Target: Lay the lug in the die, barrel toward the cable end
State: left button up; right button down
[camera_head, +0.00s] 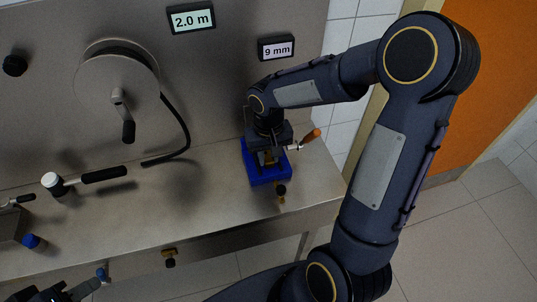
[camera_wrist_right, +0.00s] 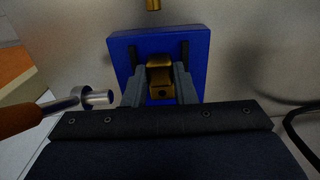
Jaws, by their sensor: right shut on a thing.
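My right gripper (camera_head: 268,158) points down over a blue block (camera_head: 269,178) near the bench's right end. In the right wrist view its two grey fingers (camera_wrist_right: 160,88) are shut on a brass-coloured piece, the lug (camera_wrist_right: 162,88), which has a dark round hole facing the camera. The blue block (camera_wrist_right: 120,50) lies right behind the fingers, with more brass between dark uprights. Whether the lug touches the die is hidden. The black cable (camera_head: 181,122) hangs from a reel, its end lying on the bench to the left. My left gripper (camera_head: 70,291) is partly in view at the bottom left; its fingertips are unclear.
An orange-handled tool (camera_head: 309,137) sticks out right of the block; its handle (camera_wrist_right: 22,122) is close to my gripper in the wrist view. A hammer (camera_head: 85,179) lies at left. The middle bench is clear.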

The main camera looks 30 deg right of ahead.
jog(key=shift+f+b, duration=0.35)
jog(key=c, duration=1.1)
grip_release()
jog(key=shift+r, duration=0.1)
notch_tip(320, 180, up, 8)
jog(key=shift+f, duration=0.15)
jog(key=shift+s, duration=0.1)
jog(key=s+a+r+t+y, duration=0.1)
jog(key=s+a+t+y, duration=0.1)
jog(key=s, duration=0.6)
jog(key=s+a+r+n+t+y, duration=0.1)
jog(key=s+a+r+t, duration=0.1)
jog(key=s, duration=0.6)
jog(key=shift+s+r+t+y, duration=0.15)
jog(key=shift+s+t+y, duration=0.25)
jog(key=shift+t, duration=0.4)
